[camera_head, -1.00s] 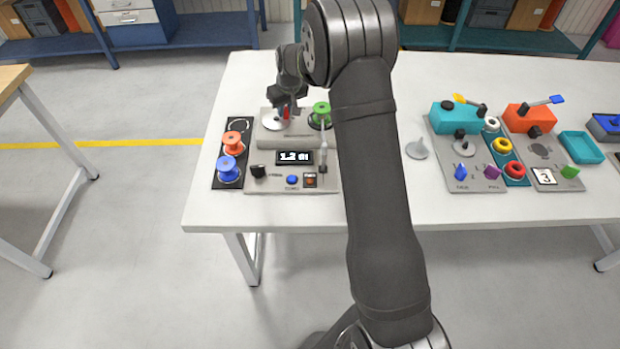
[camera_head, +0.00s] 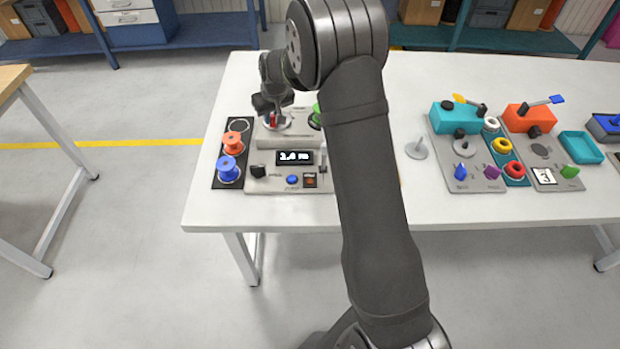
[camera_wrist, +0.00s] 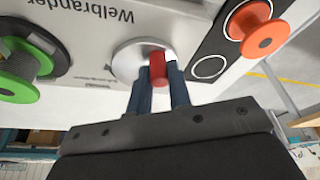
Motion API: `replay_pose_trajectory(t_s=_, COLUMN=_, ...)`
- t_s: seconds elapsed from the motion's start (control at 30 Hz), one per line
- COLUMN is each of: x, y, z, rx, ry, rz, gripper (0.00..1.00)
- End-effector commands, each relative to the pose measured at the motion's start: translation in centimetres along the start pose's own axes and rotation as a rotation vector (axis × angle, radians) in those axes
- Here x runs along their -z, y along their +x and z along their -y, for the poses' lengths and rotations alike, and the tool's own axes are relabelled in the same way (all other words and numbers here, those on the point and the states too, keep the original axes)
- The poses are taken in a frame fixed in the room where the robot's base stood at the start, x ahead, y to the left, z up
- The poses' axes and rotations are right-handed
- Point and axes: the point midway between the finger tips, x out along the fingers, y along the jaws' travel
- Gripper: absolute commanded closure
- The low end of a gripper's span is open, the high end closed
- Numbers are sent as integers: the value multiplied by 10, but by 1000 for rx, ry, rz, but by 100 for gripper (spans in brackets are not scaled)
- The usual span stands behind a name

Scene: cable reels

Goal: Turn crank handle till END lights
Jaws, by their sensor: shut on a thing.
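The winding machine (camera_head: 264,186) is a grey unit on the white table with a raised back block. My gripper (camera_head: 272,113) is over the top left of that block. In the wrist view my gripper (camera_wrist: 158,78) is shut on the red crank handle (camera_wrist: 158,67), which stands on a pale round disc (camera_wrist: 128,60). A green reel (camera_wrist: 22,72) sits beside the disc; in the head view my arm partly hides it. The display (camera_head: 294,157) is lit with a small reading, apparently 2.0 m or close to it. I can make out no END text on it.
A black rack left of the machine holds an orange reel (camera_head: 233,143) and a blue reel (camera_head: 229,169), with one empty ringed spot (camera_wrist: 208,67). A grey funnel-like piece (camera_head: 418,150) and other stations stand to the right of my arm.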

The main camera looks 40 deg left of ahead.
Motion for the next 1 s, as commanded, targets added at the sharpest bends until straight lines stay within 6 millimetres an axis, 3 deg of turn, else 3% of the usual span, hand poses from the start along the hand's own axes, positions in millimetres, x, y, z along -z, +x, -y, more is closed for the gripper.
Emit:
replay_pose_trajectory(t_s=0.4, x=23, y=6, z=8, rx=-1, ry=0, rz=-5, gripper=99)
replay_pose_trajectory(t_s=1.0, x=47, y=14, z=-14, rx=-1, ry=1, rz=-3, gripper=99)
